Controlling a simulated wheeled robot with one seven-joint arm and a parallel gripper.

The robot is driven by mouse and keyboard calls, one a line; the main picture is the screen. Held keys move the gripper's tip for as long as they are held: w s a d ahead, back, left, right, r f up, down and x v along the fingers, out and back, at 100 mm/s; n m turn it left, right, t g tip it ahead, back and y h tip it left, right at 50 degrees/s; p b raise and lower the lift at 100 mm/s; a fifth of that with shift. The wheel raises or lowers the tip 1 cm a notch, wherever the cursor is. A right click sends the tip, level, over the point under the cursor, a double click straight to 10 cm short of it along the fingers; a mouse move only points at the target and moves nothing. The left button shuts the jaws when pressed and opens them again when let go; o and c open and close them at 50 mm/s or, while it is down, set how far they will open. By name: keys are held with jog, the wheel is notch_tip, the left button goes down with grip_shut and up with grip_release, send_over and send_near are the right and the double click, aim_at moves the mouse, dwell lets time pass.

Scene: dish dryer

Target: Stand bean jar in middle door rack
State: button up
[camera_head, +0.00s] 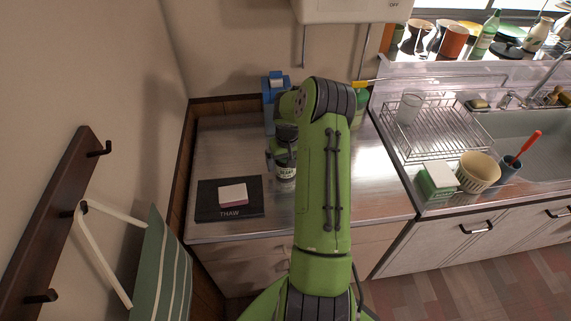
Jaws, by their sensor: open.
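A jar with a dark label (286,172) stands upright on the steel counter, left of my arm; its small lettering is hard to read, but it appears to be the bean jar. My gripper (282,152) is open and sits at the jar's upper part, pointing down. The fingers are small and dark here, so I cannot tell whether they touch the jar. My green arm hides the counter to the right of it. No door rack is in view.
A black THAW mat (216,212) with a pink-and-white block (233,194) lies left of the jar. A blue carton (270,108) stands behind. A dish rack (440,130), a green-and-white box (437,181) and a cream pot (478,171) are at right.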

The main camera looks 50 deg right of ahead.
jog(key=c, duration=1.5)
jog(key=shift+o, duration=0.2)
notch_tip(320, 180, up, 10)
jog(key=shift+r+p, duration=0.1)
jog(key=shift+p, duration=0.6)
